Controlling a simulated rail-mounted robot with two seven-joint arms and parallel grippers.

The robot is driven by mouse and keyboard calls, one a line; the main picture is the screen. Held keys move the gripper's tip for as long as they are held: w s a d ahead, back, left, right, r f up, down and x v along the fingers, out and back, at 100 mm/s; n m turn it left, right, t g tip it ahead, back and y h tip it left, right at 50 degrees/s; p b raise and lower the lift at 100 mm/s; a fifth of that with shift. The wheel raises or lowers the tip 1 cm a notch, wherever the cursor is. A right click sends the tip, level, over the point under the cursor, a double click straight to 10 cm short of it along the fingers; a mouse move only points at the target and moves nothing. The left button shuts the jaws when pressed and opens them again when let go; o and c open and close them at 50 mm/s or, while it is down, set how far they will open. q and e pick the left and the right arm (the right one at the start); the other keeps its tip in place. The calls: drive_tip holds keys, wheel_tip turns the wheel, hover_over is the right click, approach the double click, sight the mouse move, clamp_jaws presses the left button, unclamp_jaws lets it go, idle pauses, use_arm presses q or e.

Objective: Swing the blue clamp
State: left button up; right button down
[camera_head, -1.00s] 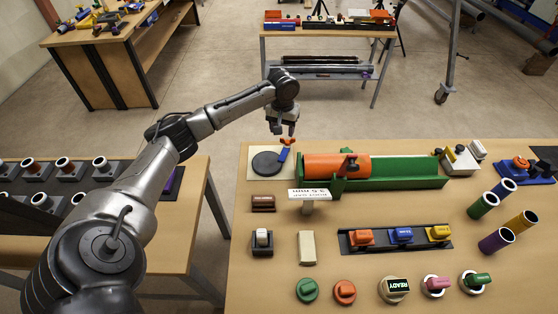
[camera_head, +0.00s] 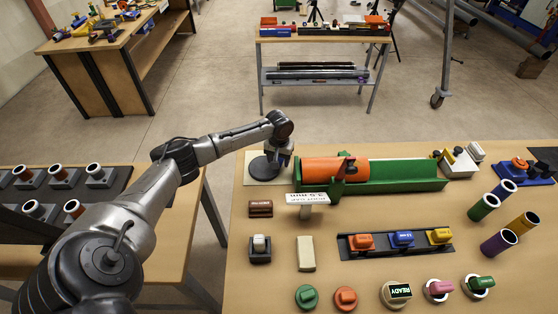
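The black round base (camera_head: 262,169) that carried the blue clamp sits on a pale board (camera_head: 250,180) at the back left of the near table. My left gripper (camera_head: 278,167) is lowered over the right side of this base, where the clamp's blue arm and red-orange knob were. The gripper now hides nearly all of the clamp. Its fingertips are too small and dark to show whether they are open or closed on it. My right gripper is not in view.
An orange cylinder (camera_head: 322,170) in a green trough (camera_head: 410,176) lies just right of the gripper. A white sign (camera_head: 307,199) stands in front. Colored blocks, knobs and upright tubes fill the table's front and right.

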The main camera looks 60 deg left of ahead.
use_arm(q)
drive_tip(key=shift+f, duration=0.1)
clamp_jaws()
idle(0.6)
